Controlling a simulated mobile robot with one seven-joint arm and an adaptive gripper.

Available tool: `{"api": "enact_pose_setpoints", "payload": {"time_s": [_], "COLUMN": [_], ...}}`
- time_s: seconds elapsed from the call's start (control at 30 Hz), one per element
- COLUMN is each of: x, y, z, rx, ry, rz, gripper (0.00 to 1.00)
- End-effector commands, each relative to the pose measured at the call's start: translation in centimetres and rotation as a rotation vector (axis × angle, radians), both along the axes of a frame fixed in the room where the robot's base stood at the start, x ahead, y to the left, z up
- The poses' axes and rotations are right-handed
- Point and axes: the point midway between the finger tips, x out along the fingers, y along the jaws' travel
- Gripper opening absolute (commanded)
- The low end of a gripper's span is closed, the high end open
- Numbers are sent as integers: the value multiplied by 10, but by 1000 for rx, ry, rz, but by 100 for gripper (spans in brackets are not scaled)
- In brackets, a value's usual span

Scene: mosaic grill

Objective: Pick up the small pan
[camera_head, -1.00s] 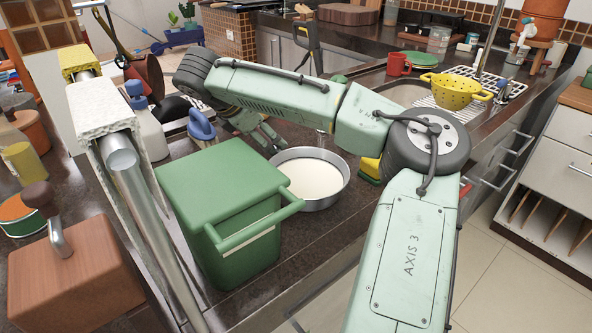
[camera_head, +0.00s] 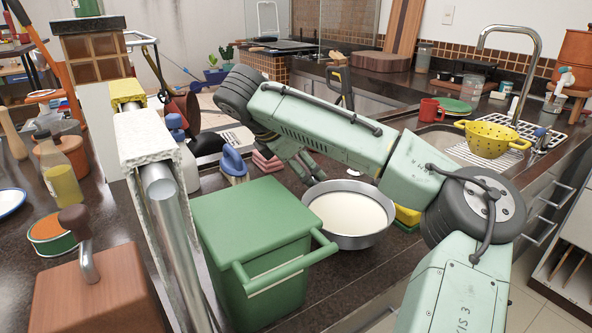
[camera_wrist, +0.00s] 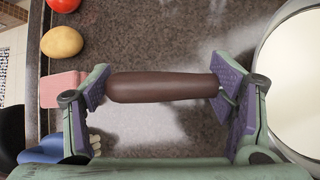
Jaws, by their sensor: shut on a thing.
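A round metal pan (camera_head: 365,241) with a pale, cream-coloured inside stands on the dark counter, right of the green bin. Its rim also shows at the right edge of the wrist view (camera_wrist: 272,34). My gripper (camera_head: 307,172) is low over the counter, just behind and left of the pan. In the wrist view my gripper (camera_wrist: 162,88) has its purple pads at either end of a brown handle (camera_wrist: 160,87) and is shut on it. A bit of metal shows at the handle's right end. Whether the handle joins the pan is hidden behind the right finger.
The green bin (camera_head: 252,220) stands close in front of the gripper. A blue-topped thing (camera_head: 233,163) and pink blocks (camera_head: 266,160) lie to its left. A yellow sponge (camera_head: 407,216) is right of the pan. A potato (camera_wrist: 62,42) and a red round thing lie on the counter.

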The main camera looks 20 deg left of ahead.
Motion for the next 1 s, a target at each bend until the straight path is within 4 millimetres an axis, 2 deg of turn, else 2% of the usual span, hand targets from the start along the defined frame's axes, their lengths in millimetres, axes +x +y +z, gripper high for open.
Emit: {"api": "enact_pose_setpoints", "payload": {"time_s": [0.3,0.5,0.7,1.0], "x": [-49,-72,-82,-84], "y": [-65,-93,-104,-105], "z": [6,11,13,14], "rx": [-1,-1,0,0], "ry": [-4,-4,-2,-2], "rz": [-1,-2,1,1], "gripper": [21,21,21,21]}}
